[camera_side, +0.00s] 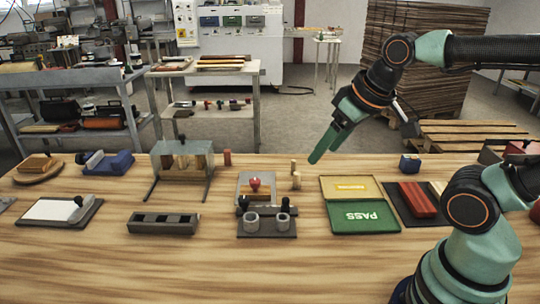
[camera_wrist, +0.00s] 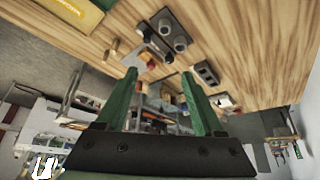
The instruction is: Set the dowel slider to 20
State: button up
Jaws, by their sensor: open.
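My gripper (camera_side: 320,150) hangs in the air above the back of the table, right of two small wooden dowels, one (camera_side: 293,166) behind the other (camera_side: 297,180). Its green fingers are apart and empty, as the wrist view (camera_wrist: 158,76) shows. No slider is clearly marked as the dowel slider, and no scale or number 20 can be read. A grey plate with a red knob (camera_side: 255,183) lies just left of the dowels. In front of it is a dark base with two grey cups (camera_side: 267,222) and black knobs. My gripper touches none of these.
A dark mat with red bars (camera_side: 417,200) and a blue block (camera_side: 410,163) are farther right. A slotted dark block (camera_side: 163,223) and a clear-panelled stand (camera_side: 182,160) are left. The front of the table is clear.

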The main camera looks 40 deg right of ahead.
jog(key=shift+c, duration=1)
jog(key=m+g, duration=0.1)
jog(key=g, duration=0.5)
send_over(286, 199)
notch_tip(286, 199, down, 9)
notch_tip(286, 199, down, 12)
jog(key=shift+f, duration=0.1)
grip_shut()
